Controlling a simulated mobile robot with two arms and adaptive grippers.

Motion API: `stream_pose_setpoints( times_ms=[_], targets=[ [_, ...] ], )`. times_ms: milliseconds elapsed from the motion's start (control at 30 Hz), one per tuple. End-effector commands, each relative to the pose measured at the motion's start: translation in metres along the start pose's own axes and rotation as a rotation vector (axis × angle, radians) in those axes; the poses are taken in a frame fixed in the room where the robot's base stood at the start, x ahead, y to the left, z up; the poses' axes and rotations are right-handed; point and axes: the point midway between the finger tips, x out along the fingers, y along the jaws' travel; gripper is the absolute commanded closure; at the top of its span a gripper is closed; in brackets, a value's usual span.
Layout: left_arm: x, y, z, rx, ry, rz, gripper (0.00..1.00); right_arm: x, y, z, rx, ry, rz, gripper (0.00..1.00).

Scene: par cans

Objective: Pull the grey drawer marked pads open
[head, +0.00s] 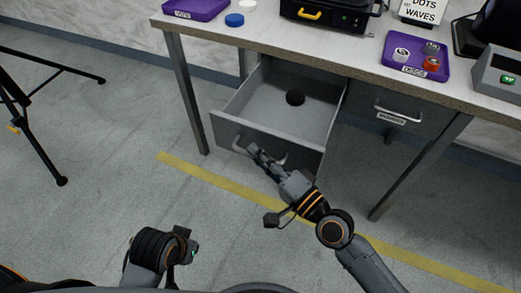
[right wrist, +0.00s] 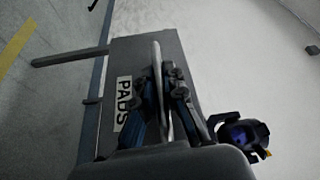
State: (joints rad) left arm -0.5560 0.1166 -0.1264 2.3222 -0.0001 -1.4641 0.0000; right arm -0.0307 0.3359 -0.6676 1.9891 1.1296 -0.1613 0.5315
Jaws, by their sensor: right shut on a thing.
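The grey drawer (head: 265,147) is pulled out from under the table, and its inside shows. In the right wrist view the handle (right wrist: 158,60) runs between the two fingers. Part of my left arm shows at the bottom left of the head view; its fingers are not seen.
A second grey drawer (head: 390,112) with a label is closed at the right. The table top (head: 300,48) bears purple trays (head: 398,65), a black case (head: 325,14) and a grey box (head: 500,75). Table legs (head: 185,90) flank the drawers. A black stand (head: 30,110) is at the left. Floor in front is clear.

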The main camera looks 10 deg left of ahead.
Motion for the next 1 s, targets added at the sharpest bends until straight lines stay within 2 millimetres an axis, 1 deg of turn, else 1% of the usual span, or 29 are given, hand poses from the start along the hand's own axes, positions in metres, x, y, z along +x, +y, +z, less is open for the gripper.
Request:
stream_pose_setpoints(
  times_ms=[300,333,367,400,433,767,867,1000],
  targets=[
    [0.0,0.0,0.0,0.0,0.001,0.0,1.0,-0.001,0.002,0.001,0.001,-0.001,0.003,1.0],
    [0.0,0.0,0.0,0.0,0.001,0.0,1.0,-0.001,0.002,0.001,0.001,-0.001,0.003,0.85],
    [0.0,0.0,0.0,0.0,0.001,0.0,1.0,-0.001,0.002,0.001,0.001,-0.001,0.003,0.79],
    [0.0,0.0,0.0,0.0,0.001,0.0,1.0,-0.001,0.002,0.001,0.001,-0.001,0.003,0.71],
    [0.0,0.0,0.0,0.0,0.001,0.0,1.0,-0.001,0.002,0.001,0.001,-0.001,0.003,0.66],
    [0.0,0.001,0.001,0.001,-0.003,0.002,1.0,-0.001,0.001,0.0,0.0,0.0,0.001,0.66],
    [0.0,0.001,0.001,0.0,-0.002,0.001,1.0,-0.007,0.001,0.0,-0.001,0.0,0.001,0.66],
    [0.0,0.0,0.001,0.0,-0.002,0.001,1.0,-0.025,0.001,0.0,-0.002,-0.002,0.004,0.66]
  ],
)
